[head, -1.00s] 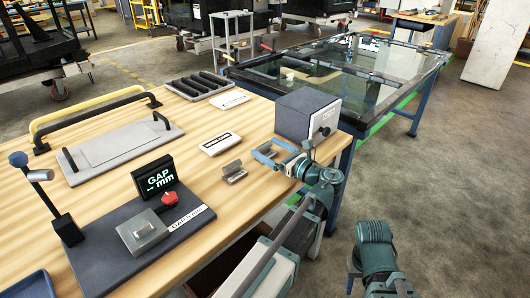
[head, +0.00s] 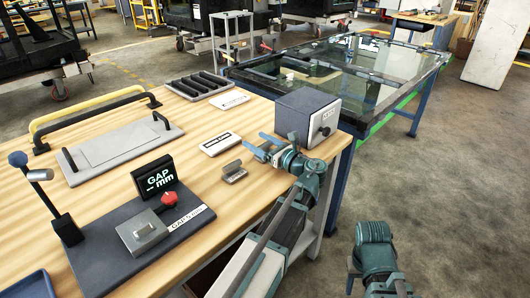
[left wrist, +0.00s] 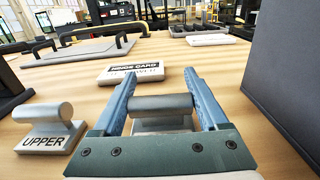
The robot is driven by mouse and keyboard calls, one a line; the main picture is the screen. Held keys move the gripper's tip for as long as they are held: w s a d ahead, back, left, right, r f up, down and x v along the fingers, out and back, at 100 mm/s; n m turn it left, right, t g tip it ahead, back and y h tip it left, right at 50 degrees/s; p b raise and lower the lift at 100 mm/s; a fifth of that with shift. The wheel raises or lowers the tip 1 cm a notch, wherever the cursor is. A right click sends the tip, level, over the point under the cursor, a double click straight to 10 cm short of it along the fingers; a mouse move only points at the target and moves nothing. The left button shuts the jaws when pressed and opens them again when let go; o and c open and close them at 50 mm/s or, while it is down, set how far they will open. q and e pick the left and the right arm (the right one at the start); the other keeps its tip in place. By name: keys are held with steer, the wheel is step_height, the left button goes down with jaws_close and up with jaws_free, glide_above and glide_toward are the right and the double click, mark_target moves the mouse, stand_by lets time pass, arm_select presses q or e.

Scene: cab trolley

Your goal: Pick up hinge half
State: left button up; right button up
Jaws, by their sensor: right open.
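A grey metal hinge half with a rounded barrel (left wrist: 160,106) lies between the two blue fingers of my left gripper in the left wrist view. My left gripper (head: 264,144) is open, with its fingers spread either side of the barrel. In the head view this hinge half is largely hidden by the gripper. Another hinge half, marked UPPER, (left wrist: 48,132) rests on the table to the left; it also shows in the head view (head: 233,172). My right gripper (head: 351,270) is open and empty, off the table at the lower right.
A dark grey box (head: 305,117) stands close to the right of my left gripper. A flat hinge card (head: 220,143) lies beyond it. A gap-gauge fixture (head: 105,262) with a display is at the left front.

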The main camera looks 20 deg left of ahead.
arm_select(q)
jaws_close()
steer(key=shift+r, duration=0.15)
arm_select(e)
steer(key=shift+r, duration=0.15)
